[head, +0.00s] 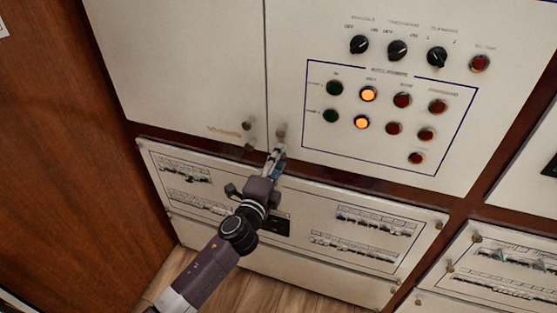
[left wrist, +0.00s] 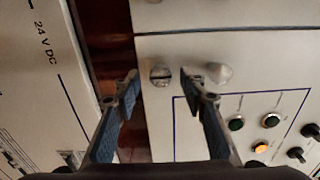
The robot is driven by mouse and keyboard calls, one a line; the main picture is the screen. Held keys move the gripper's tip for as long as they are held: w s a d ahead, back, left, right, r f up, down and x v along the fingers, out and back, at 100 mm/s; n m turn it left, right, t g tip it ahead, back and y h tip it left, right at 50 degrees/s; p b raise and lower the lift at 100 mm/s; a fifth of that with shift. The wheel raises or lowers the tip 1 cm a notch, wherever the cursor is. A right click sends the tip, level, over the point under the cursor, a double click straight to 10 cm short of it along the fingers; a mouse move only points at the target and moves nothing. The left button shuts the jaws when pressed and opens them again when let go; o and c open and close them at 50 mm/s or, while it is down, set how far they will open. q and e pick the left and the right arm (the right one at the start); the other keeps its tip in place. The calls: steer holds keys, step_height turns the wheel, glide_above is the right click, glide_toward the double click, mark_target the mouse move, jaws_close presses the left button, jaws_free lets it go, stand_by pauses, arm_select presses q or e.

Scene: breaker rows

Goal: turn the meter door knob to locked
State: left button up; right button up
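A round slotted metal knob (left wrist: 160,75) sits on the cream door at its lower corner, beside the door seam. In the left wrist view it lies between the two fingertips of my left gripper (left wrist: 160,82). The gripper is open, with a gap visible on both sides of the knob. In the head view my left gripper (head: 275,160) reaches up to this corner and hides the slotted knob. A smooth rounded pull knob (head: 281,132) is just above it; it also shows in the left wrist view (left wrist: 219,74). My right gripper is not in view.
The same door carries black rotary switches (head: 397,50), lit orange buttons (head: 368,94) and red and green buttons. The adjacent left door has its own pull knob (head: 247,125). A breaker panel (head: 300,225) lies below, under a brown frame strip.

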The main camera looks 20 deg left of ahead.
arm_select(q)
steer(key=s, duration=1.2)
steer(key=shift+a, duration=0.2)
steer(key=s+a+f+n+g, duration=0.1)
steer(key=s+f+n+g, duration=0.2)
steer(key=f, duration=0.9)
steer(key=s+a+f+n+g, duration=0.15)
steer(key=s+f, duration=0.25)
steer(key=f, duration=0.8)
steer(key=s+f+n+g, duration=0.3)
steer(key=s+f+g, duration=0.1)
steer(key=f, duration=0.8)
steer(key=s+f+n+g, duration=0.2)
steer(key=s+f, duration=0.5)
steer(key=s, duration=0.4)
steer(key=s+f+n+g, duration=0.3)
steer(key=s+f, duration=0.4)
steer(key=s, duration=0.5)
steer(key=s+f+n+g, duration=0.3)
steer(key=s+f, duration=0.5)
steer(key=s, duration=0.4)
steer(key=shift+s+a+n+y, duration=0.15)
steer(key=shift+a+n+y, duration=0.15)
steer(key=shift+a+n, duration=0.1)
steer(key=shift+g, duration=0.25)
